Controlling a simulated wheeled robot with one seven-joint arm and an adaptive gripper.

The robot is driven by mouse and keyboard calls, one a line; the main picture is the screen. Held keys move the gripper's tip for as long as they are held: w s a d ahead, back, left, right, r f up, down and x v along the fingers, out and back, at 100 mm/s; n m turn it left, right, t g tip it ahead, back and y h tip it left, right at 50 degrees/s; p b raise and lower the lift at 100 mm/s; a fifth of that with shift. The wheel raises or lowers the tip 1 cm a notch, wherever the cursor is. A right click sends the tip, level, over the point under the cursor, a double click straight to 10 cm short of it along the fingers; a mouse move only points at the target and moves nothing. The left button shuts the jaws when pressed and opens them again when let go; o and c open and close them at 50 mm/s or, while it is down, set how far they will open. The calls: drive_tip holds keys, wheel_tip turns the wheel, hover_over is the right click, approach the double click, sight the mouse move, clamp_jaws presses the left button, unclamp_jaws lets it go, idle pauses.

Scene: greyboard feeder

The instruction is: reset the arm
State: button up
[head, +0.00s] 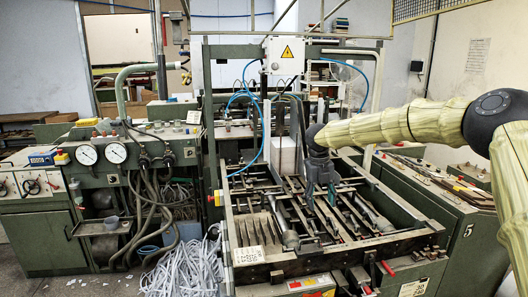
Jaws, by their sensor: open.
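My arm, in a pale ribbed sleeve with dark joints, reaches in from the right edge of the head view. My gripper (320,190) hangs from its end, pointing down over the slatted bed of the green feeder machine (395,215). It looks open, and I see nothing between its fingers. The fingertips are small and dark against the dark rails, so I cannot tell whether they touch the bed. A pale block-like stack (284,156) stands just left of and behind my gripper.
A warning-marked box (285,56) and blue hoses (244,97) hang above the feeder. A gauge panel (100,160) stands at left. Shredded strips (185,270) lie on the floor at lower left. A green cabinet marked 5 (468,230) stands at right beneath my arm.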

drive_tip(key=s+d+f+n+t+h+b, duration=0.2)
drive_tip(key=s+f+n, duration=0.35)
drive_tip(key=f, duration=0.85)
drive_tip(key=s+d+f+n+t+h+b, duration=0.15)
drive_tip(key=s+f+n, duration=0.4)
drive_tip(key=f, duration=0.85)
drive_tip(key=s+d+f+n+t+h+b, duration=0.1)
drive_tip(key=s+d+f+n+h+b, duration=0.15)
drive_tip(key=s+f+n, duration=0.7)
drive_tip(key=s+a+f+n+y+b, duration=0.2)
drive_tip(key=s+f+n+y+b, duration=0.35)
drive_tip(key=s+f, duration=1.15)
drive_tip(key=s+f+n+g+y, duration=0.1)
drive_tip(key=s+n+g, duration=0.3)
drive_tip(key=s, duration=1.8)
drive_tip(key=f+n, duration=0.1)
drive_tip(key=n, duration=0.3)
drive_tip(key=shift+a+g+y+b, duration=0.3)
drive_tip(key=shift+a+g+y, duration=0.05)
drive_tip(key=shift+a, duration=0.05)
